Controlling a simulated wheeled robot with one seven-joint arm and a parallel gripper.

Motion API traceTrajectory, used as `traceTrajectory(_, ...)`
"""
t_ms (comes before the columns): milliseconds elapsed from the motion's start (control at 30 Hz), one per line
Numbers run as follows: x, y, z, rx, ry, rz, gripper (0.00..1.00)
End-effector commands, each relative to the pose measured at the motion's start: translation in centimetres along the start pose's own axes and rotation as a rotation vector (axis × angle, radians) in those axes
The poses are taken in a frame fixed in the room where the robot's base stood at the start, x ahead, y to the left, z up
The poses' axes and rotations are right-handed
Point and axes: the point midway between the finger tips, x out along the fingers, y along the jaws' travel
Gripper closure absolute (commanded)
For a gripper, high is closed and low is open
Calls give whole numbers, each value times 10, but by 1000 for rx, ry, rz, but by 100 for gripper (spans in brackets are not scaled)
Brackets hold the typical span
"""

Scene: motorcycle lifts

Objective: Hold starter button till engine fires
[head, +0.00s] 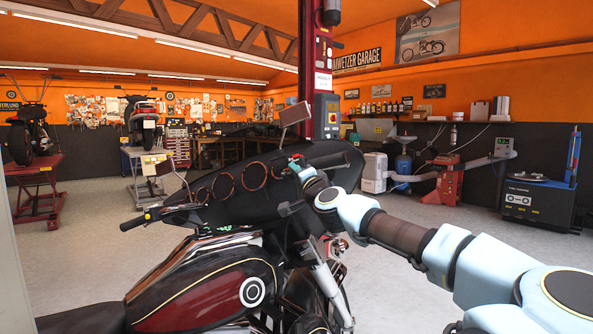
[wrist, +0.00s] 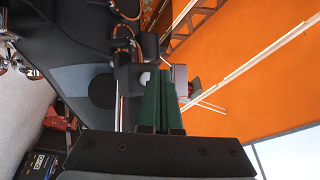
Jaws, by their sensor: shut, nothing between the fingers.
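The motorcycle (head: 205,295) has a dark red tank and a black fairing with several round gauges. A small pale round spot, possibly the starter button (wrist: 144,78), shows right beside the tips. I cannot tell whether they touch or press it.
A mirror (head: 295,114) rises just above my gripper. The left handlebar grip (head: 134,222) is clear. A red lift post (head: 325,80) stands behind the fairing. Two other motorcycles stand on lifts at the left. A tyre machine (head: 540,200) is at the right, with open floor before it.

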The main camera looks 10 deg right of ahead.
Motion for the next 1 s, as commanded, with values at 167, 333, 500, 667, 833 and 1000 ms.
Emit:
traceTrajectory(167, 4, 4, -3, 0, 0, 0, 100)
traceTrajectory(333, 5, 3, -3, 0, 0, 0, 100)
traceTrajectory(500, 5, 3, -3, 0, 0, 0, 100)
traceTrajectory(667, 5, 4, -4, 0, 0, 0, 100)
traceTrajectory(833, 7, 5, -5, 0, 0, 0, 100)
traceTrajectory(1000, 8, 6, -6, 0, 1, 0, 100)
